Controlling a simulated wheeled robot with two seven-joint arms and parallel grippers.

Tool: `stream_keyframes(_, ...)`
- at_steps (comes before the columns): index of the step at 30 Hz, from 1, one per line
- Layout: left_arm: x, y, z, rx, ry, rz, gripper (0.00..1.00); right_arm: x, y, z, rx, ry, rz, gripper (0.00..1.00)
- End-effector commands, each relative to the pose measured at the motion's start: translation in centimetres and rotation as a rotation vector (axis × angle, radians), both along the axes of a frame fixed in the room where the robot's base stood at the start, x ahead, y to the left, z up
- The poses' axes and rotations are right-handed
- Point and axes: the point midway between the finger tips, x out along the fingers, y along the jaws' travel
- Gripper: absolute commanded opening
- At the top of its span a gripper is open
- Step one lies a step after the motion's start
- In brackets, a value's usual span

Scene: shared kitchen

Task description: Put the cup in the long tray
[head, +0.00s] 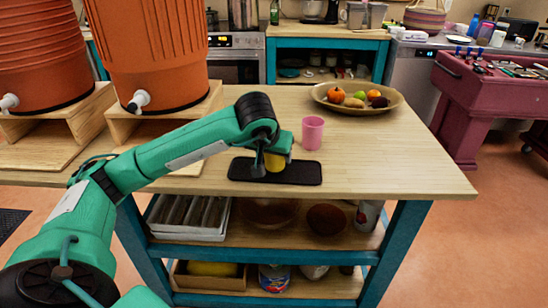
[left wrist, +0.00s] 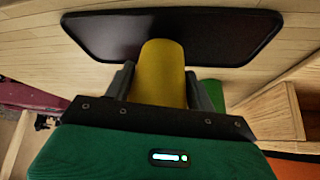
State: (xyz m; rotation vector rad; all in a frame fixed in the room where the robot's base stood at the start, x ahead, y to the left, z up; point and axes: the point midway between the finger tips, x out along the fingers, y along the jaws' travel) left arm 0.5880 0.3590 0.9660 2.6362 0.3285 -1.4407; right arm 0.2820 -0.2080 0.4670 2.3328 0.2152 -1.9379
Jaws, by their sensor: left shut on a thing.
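A yellow cup (head: 275,163) is held in my left gripper (head: 264,165), over the long black tray (head: 305,173) on the wooden table. In the left wrist view the yellow cup (left wrist: 163,72) sits between the two dark fingers of my left gripper (left wrist: 163,85), and the tray (left wrist: 235,38) lies beyond it. The cup overlaps the tray's near edge in that view. I cannot tell whether the cup's bottom touches the tray. My gripper partly hides the cup in the head view. My right gripper is not in view.
A pink cup (head: 312,132) stands just behind the tray's right part. A fruit bowl (head: 388,103) is at the table's back right. Orange drink dispensers (head: 158,60) on wooden stands (head: 150,128) fill the left. The table's right front is clear.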

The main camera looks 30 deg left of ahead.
Motion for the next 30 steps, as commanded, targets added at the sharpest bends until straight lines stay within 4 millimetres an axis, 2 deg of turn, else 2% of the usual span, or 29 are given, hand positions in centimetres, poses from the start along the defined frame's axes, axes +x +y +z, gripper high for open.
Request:
stream_keyframes(3,-0.04,0.01,-1.15,0.001,0.001,0.001,0.26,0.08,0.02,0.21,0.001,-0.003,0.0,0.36)
stream_keyframes(15,-0.01,0.0,-1.41,0.0,-0.001,0.0,0.26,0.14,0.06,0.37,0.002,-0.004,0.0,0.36)
stream_keyframes(16,-0.01,0.0,-1.39,0.0,-0.001,0.0,0.6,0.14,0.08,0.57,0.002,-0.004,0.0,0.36)
stream_keyframes(19,-0.01,0.0,-1.36,0.0,-0.001,0.0,0.78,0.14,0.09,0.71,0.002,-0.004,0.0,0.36)
stream_keyframes(30,-0.02,0.0,-1.1,0.0,0.0,0.0,0.78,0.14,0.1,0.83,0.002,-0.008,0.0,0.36)
